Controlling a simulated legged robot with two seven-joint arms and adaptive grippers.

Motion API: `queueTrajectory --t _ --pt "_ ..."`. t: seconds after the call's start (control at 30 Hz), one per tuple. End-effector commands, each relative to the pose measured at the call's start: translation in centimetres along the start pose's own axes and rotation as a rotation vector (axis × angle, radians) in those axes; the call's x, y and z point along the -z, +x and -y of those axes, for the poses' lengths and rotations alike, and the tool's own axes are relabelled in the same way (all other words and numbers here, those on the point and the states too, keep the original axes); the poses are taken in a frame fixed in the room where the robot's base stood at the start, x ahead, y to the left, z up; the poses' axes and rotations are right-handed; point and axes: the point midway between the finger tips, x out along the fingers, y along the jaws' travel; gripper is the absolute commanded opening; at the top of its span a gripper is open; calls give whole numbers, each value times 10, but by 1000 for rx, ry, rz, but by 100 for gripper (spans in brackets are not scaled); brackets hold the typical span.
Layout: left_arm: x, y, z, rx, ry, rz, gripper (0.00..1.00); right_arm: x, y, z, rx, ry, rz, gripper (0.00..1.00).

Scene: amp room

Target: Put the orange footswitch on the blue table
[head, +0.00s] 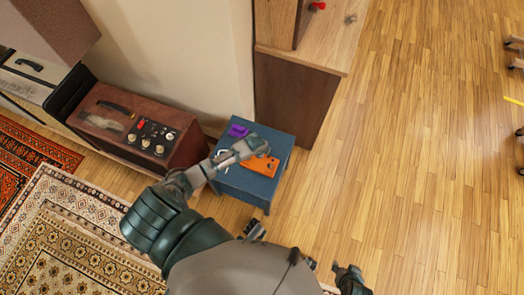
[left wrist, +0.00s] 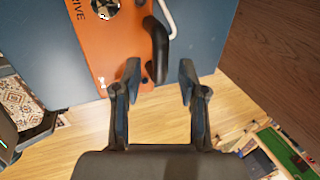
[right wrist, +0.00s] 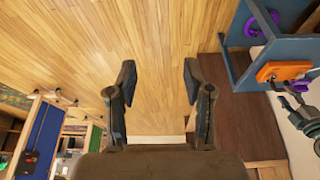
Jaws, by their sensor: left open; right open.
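The orange footswitch (head: 262,166) lies on the top of the small blue table (head: 246,185) in the head view. In the left wrist view the orange footswitch (left wrist: 112,40) fills the upper middle, with part of the word DRIVE legible, on the blue tabletop (left wrist: 45,55). My left gripper (head: 246,149) is over the tabletop beside the footswitch. My right gripper (head: 350,280) is open and empty, low over the wood floor. The right wrist view also shows the footswitch (right wrist: 283,71) at the table.
A purple object (head: 238,130) is at the table's back edge. A black curved part and a white cable lie near the footswitch. A brown amplifier (head: 140,130) stands left of the table, and a wooden cabinet (head: 293,100) behind it. Open floor (head: 430,170) extends right.

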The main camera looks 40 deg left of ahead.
Motion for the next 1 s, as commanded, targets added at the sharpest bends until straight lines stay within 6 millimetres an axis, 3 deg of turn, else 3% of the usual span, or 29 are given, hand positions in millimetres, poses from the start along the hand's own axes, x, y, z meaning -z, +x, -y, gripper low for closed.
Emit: queueTrajectory --t 0.03,0.1,0.2,0.4,0.57,0.67,0.8,0.9,1.0 --pt "0 -19 4 6 1 -2 42 -10 -5 -2 -4 2 57 51" --pt "0 -35 4 6 2 -2 42 -28 -7 -4 -9 5 147 51" --pt "0 -53 3 4 0 -2 42 -30 19 -3 -7 3 150 51" --pt "0 -78 2 1 0 0 42 -37 50 -2 -5 1 154 51" --pt "6 -85 -10 -8 -28 -11 42 -40 60 -2 -4 0 154 51" --pt "27 -86 -52 -42 -162 -43 42 -40 62 -1 -4 0 155 51" --pt "55 -101 -137 -109 -532 -70 42 -40 62 -2 -3 0 154 51" --pt "58 -119 -187 -147 -813 -43 42 -40 62 -2 -4 0 155 51" --pt "51 -134 -221 -166 -1032 2 42 -40 62 -2 -4 0 155 51"
